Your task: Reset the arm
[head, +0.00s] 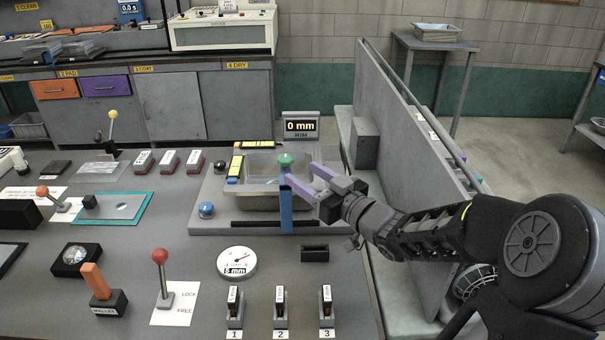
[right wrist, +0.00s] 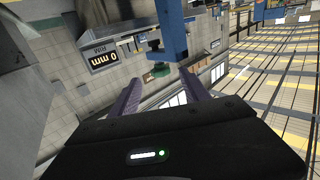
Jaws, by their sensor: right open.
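My right gripper (head: 299,171) reaches in from the right over the sink-like metal basin (head: 262,203). Its two purple fingers are apart, and I see nothing held between them. A green knob (head: 286,160) shows close by the fingertips in the head view; I cannot tell whether they touch it. In the right wrist view the open gripper (right wrist: 160,82) has the green knob (right wrist: 158,70) ahead of its fingers. A blue upright bar (head: 286,212) stands at the basin's front, and it also shows in the right wrist view (right wrist: 171,28). My left gripper is not in view.
A "0 mm" display (head: 301,126) stands behind the basin. A dial (head: 237,263), several numbered holders and a red-knobbed lever (head: 161,257) are at the front. A grey partition (head: 410,130) runs beside my right arm.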

